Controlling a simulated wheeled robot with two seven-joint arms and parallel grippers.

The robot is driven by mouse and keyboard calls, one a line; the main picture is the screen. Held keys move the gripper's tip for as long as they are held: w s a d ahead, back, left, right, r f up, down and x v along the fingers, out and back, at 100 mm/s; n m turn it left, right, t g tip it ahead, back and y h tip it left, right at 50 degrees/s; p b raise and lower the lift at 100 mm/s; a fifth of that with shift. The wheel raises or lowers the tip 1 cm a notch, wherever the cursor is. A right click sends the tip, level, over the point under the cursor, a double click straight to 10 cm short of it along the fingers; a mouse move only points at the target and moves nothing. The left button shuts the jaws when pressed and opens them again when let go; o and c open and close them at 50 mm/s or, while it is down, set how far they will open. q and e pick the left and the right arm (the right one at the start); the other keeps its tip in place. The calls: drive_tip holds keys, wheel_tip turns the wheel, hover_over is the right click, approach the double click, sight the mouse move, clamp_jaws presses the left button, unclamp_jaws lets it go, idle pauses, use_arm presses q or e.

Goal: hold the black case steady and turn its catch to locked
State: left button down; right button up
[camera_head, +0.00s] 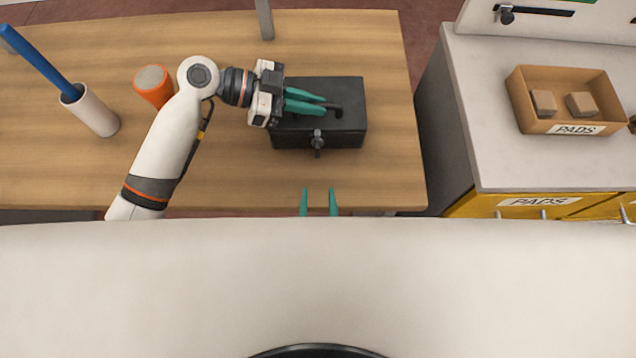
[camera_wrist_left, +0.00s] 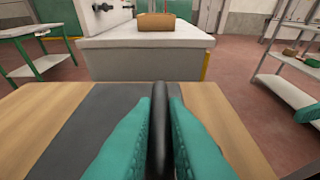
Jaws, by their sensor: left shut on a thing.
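The black case (camera_head: 345,100) sits on the wooden table, with its catch (camera_head: 318,141) on its front face. The catch is small in the head view, so I cannot tell how far it is turned. My left gripper (camera_head: 326,106) is over the case top, with its teal fingers shut on the case's black handle (camera_head: 338,112). In the left wrist view the handle (camera_wrist_left: 160,125) stands upright between the two fingers (camera_wrist_left: 160,110). My right gripper (camera_head: 319,202) shows only its two teal fingertips at the table's front edge, apart and empty, in front of the catch.
On the table (camera_head: 230,180) are a white cylinder (camera_head: 92,112) holding a blue rod (camera_head: 40,60) and an orange-sided cylinder (camera_head: 153,86). Right of the table stands a grey-topped cabinet (camera_head: 500,150) with a tan pads box (camera_head: 570,100). Table around the case's front is clear.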

idle(0.3)
use_arm(q)
drive_tip(key=c, duration=1.4)
unclamp_jaws()
drive_tip(key=shift+o, duration=0.2)
